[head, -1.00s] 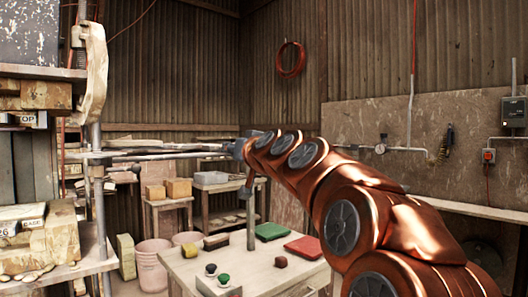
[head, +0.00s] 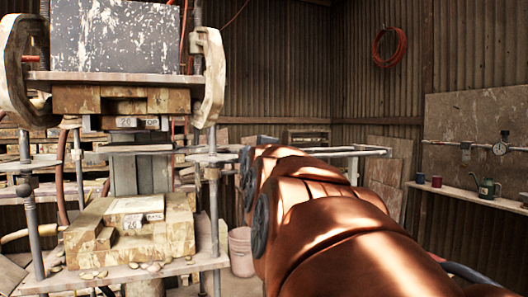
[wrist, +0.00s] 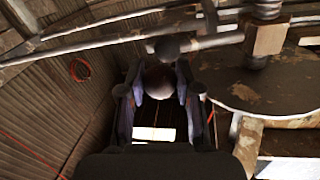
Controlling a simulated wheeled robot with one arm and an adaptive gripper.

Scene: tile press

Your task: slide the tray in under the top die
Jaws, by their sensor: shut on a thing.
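The top die (head: 126,100), a pale, stained block, hangs under the upper plate (head: 120,78) of the press. A bottom die (head: 130,228) with a label plate sits on the lower plate below it. Metal rails (head: 360,152) run past the press posts at mid height. A flat grey edge (head: 140,149) shows between the posts; I cannot tell whether it is the tray. In the wrist view my gripper (wrist: 158,88) is shut on a round grey knob (wrist: 160,78), near the rails. My arm hides the gripper and whatever joins the knob in the head view.
Press posts (head: 213,195) stand close left of my arm. The wrist view shows a collared post (wrist: 266,35) and a round-cornered plate (wrist: 275,90) at right. A pink bucket (head: 242,250) stands behind. A wall shelf (head: 465,192) holds cups and an oil can.

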